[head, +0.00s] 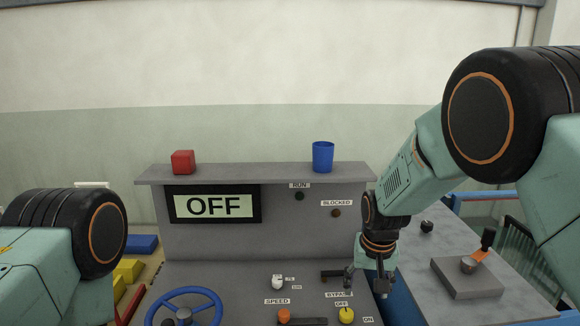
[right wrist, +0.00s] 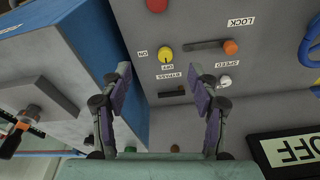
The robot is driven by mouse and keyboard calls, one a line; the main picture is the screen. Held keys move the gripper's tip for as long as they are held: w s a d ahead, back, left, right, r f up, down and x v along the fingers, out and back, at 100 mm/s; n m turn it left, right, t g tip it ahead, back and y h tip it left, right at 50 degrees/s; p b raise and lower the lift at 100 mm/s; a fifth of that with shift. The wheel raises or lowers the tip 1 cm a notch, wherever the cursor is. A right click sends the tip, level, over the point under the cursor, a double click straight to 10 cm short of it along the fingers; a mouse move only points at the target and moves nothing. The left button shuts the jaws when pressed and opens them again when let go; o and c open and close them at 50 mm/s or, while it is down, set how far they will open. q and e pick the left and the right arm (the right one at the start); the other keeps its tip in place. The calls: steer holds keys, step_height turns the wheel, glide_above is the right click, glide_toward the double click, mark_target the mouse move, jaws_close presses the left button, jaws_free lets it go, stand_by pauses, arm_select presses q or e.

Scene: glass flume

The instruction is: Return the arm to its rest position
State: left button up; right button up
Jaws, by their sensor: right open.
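My right arm reaches in from the right in the head view. Its gripper (head: 368,286) hangs over the right part of the grey control panel (head: 225,274), fingers pointing down. In the right wrist view the two purple-padded fingers (right wrist: 160,75) are spread wide with nothing between them. Beyond the fingertips is a yellow knob (right wrist: 165,54) marked ON and OFF; it also shows below the gripper in the head view (head: 346,315). The gripper appears apart from it. Of my left arm only a thick upper part shows at the left edge; its gripper is out of view.
A display (head: 212,205) reads OFF. A red cube (head: 183,162) and a blue cup (head: 323,157) stand on the shelf (head: 255,174). A blue handwheel (head: 184,307), white switch (head: 278,282) and orange knob (head: 283,316) are on the panel. A lever box (head: 468,280) stands right.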

steer(key=s+d+f+n+t+b, duration=0.1)
steer(key=s+d+f+b, duration=0.1)
steer(key=s+f+b, duration=0.45)
steer(key=s+d+f+b, duration=0.1)
steer(key=s+f, duration=0.3)
steer(key=f, duration=0.6)
steer(key=s+d+f+n+t+b, duration=0.1)
steer(key=s+d+f+b, duration=0.15)
steer(key=s+f, duration=0.45)
steer(key=s+f+g+b, duration=0.4)
steer(key=s+f+b, duration=1.1)
steer(key=s+f, duration=0.6)
steer(key=shift+s+d+m+b, duration=0.2)
steer(key=shift+s+m+b, duration=0.1)
steer(key=shift+s, duration=0.9)
